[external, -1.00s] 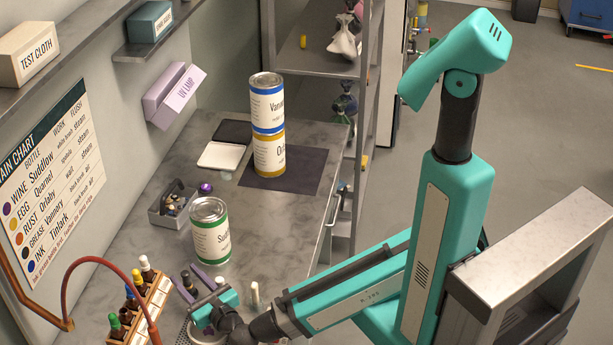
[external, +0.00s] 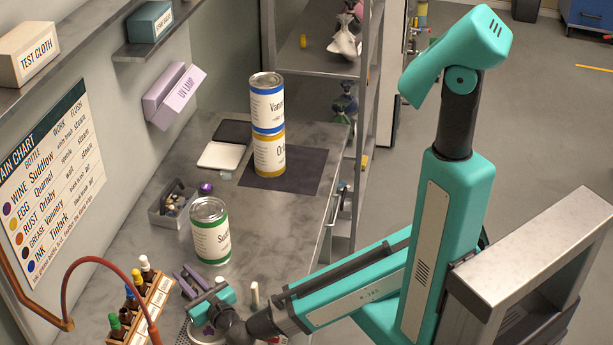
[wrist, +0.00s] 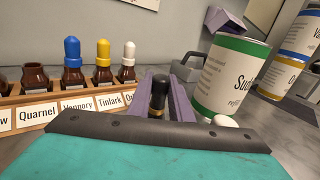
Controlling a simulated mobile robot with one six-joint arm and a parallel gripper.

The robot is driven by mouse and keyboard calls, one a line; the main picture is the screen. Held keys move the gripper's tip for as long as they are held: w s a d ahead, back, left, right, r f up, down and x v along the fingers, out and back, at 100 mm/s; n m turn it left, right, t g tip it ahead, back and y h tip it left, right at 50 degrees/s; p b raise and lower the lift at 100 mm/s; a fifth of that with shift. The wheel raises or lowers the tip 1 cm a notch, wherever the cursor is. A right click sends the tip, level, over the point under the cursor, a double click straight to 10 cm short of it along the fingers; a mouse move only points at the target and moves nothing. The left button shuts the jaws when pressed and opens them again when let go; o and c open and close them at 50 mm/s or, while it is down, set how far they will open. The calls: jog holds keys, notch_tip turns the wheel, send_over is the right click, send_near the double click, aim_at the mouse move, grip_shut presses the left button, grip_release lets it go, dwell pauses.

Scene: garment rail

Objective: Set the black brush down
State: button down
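The black brush (wrist: 160,85) shows in the wrist view as a dark rounded end with a gold band, upright between the two purple fingers. My gripper (external: 189,281) is at the bench's near end in the external view, its fingers close together. In the wrist view my gripper (wrist: 164,92) looks shut on the brush, one finger on each side. The brush's lower part is hidden behind my wrist's dark edge, so I cannot tell whether it touches the bench.
A rack of dropper bottles (external: 140,306) stands left of my gripper. A green-banded can (external: 210,232) stands behind it, and a pale upright peg (external: 255,294) to its right. Stacked cans (external: 268,125) stand farther back. A red hose (external: 108,265) arches over the rack. Bare bench (external: 285,225) lies right of the green-banded can.

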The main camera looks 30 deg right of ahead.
jog(key=shift+r, duration=0.15)
jog(key=shift+r+b, duration=0.5)
jog(key=shift+r, duration=0.6)
notch_tip(320, 180, up, 4)
jog(key=shift+r+p, duration=0.1)
jog(key=shift+p, duration=0.85)
jog(key=shift+r+p, duration=1.7)
jog(key=shift+p, duration=0.1)
